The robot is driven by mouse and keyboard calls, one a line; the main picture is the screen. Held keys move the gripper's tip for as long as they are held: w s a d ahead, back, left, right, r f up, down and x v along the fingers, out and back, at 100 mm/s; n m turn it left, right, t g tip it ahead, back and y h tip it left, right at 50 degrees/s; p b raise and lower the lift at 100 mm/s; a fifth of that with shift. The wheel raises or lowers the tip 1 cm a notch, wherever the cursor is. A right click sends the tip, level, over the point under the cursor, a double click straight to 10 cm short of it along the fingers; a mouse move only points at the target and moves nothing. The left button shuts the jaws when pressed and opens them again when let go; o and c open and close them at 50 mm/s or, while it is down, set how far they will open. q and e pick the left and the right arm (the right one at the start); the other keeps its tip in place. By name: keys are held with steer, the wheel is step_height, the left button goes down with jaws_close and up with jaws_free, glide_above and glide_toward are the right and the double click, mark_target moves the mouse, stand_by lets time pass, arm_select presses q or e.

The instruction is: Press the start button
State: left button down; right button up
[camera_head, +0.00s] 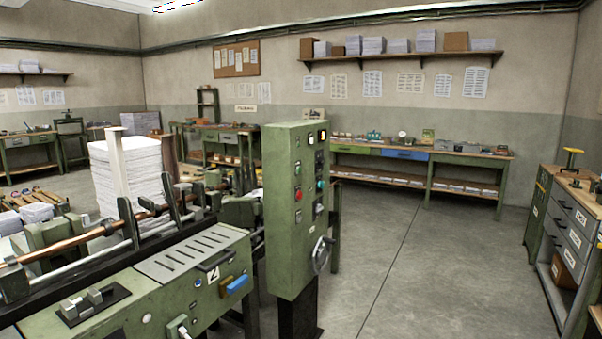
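A tall green control cabinet (283,220) stands in the middle of the view on a dark post. A lit yellowish indicator (322,136) is near the top. The lettering is too small to read, so I cannot tell from labels which is the start button. Neither of my grippers is in view.
A green machine (150,300) with rollers and a paper stack (130,172) fills the left foreground. A handwheel (322,255) projects from the cabinet's lower right. Open floor (430,270) lies right of it, before a drawer cabinet (572,225). A long workbench (420,155) lines the back wall.

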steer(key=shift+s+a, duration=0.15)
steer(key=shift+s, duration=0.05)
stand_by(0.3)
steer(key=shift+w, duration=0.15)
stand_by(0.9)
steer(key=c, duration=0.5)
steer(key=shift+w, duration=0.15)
